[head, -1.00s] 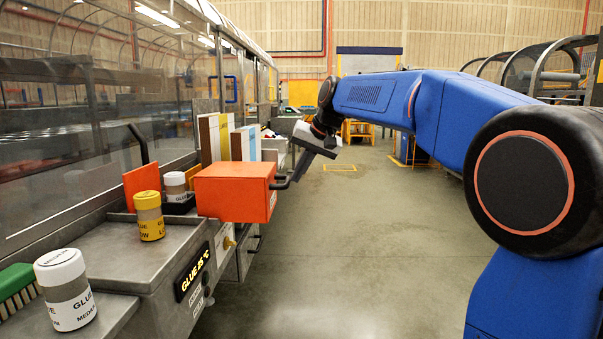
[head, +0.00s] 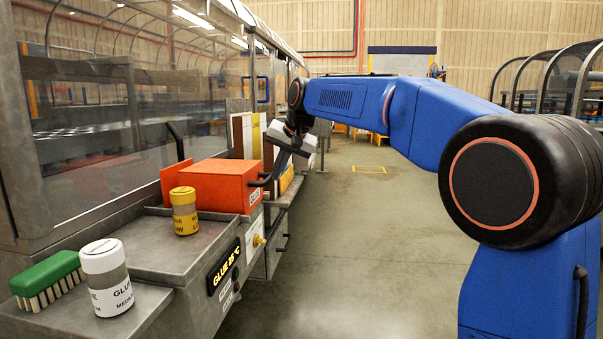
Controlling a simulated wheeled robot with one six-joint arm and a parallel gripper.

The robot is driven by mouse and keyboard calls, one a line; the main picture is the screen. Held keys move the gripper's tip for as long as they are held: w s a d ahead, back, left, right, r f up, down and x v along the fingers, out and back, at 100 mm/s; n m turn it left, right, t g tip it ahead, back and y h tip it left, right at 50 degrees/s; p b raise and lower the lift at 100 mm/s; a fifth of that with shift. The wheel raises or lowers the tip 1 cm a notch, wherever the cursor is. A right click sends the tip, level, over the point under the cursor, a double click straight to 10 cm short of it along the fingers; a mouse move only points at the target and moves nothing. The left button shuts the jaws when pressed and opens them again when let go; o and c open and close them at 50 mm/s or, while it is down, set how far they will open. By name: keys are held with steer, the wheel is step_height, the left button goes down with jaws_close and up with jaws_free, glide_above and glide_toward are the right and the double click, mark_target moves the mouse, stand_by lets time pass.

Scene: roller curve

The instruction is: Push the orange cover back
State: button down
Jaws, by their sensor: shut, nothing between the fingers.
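The orange cover (head: 222,188) is a box on the metal bench at the left in the head view. A dark handle (head: 260,183) sticks out from its right side. An upright orange panel (head: 171,187) stands right at its left end. My gripper (head: 270,181) is shut and empty, at the right side of the cover by the handle. I cannot tell whether it touches the handle. What lies under or behind the cover is hidden.
A yellow glue jar (head: 184,211) stands just in front of the cover. A white-lidded glue jar (head: 106,278) and a green brush (head: 47,279) are on the near lower shelf. Upright boards (head: 246,137) stand behind the cover. The floor (head: 370,240) to the right is clear.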

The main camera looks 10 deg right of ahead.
mark_target(255, 178)
steer(key=shift+w+a, duration=0.3)
steer(key=shift+a, duration=0.6)
steer(key=shift+w+a, duration=0.3)
steer(key=shift+a, duration=0.65)
steer(key=shift+w+a, duration=0.3)
steer(key=shift+a, duration=0.6)
steer(key=shift+r, duration=0.1)
